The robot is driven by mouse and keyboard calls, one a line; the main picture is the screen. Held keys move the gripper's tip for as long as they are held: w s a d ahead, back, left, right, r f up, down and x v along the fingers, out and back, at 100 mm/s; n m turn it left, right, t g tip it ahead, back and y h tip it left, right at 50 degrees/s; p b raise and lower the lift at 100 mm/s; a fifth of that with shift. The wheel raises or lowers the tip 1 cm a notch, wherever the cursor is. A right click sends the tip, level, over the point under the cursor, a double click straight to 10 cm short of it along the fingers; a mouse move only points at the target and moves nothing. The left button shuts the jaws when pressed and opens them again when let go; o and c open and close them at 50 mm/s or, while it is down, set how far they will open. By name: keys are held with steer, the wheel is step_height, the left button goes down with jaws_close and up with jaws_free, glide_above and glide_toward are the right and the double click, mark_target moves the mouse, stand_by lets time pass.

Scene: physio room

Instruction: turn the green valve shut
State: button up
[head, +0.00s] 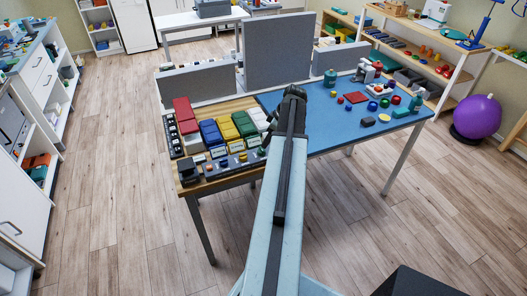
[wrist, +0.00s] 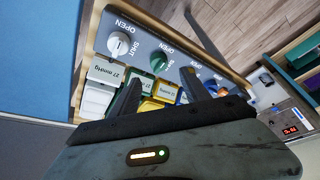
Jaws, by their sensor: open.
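The green valve (wrist: 159,62) is a round knob on a grey panel (wrist: 183,58) with OPEN and SHUT lettering, seen in the wrist view. It sits between a white knob (wrist: 120,43) and further knobs to the right. Its exact setting is too small to read. My gripper (wrist: 161,76) is open, its two dark fingers apart, with the green valve showing in the gap just beyond the tips. I see no contact with it. In the head view my gripper (head: 290,94) is over the table, and the panel (head: 222,170) lies along the near wooden edge.
Coloured bins, including a green one (head: 244,124) and red ones (head: 185,115), stand behind the panel. A blue mat (head: 338,125) with small objects covers the table's right side. Grey dividers (head: 276,52) stand along the back. Floor is clear in front.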

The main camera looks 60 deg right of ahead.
mark_target(261, 151)
steer(key=b+x, duration=0.7)
steer(key=x, duration=0.1)
steer(key=shift+s+d+f, duration=0.1)
steer(key=shift+s, duration=0.05)
steer(key=shift+c, duration=0.3)
jaws_close()
